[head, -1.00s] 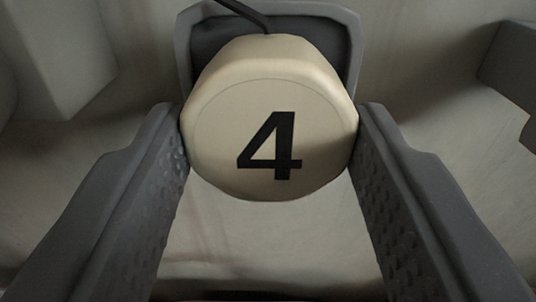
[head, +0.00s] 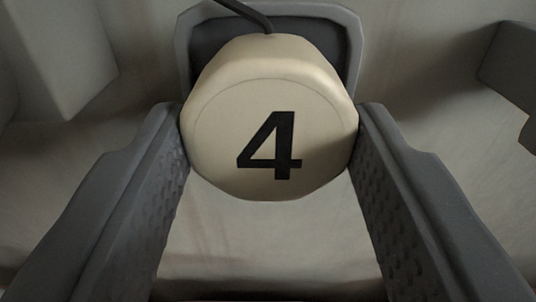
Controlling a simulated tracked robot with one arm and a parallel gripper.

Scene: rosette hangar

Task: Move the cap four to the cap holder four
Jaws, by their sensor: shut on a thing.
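The cap four (head: 215,150) is a cream, rounded cap with a black "4" on its face. It sits between the tips of my gripper (head: 270,145), whose two dark grey fingers press on its left and right sides. A dark cable or cord runs from the top of the picture to the cap's top edge. A dark grey recessed holder (head: 354,50) with a raised rim shows directly behind the cap. I cannot tell whether the cap touches it or is apart from it. No number shows on the holder.
A pale block-like shape (head: 65,50) stands at the upper left. A dark grey angular part (head: 512,65) juts in at the right edge. The pale surface between and below the fingers is bare.

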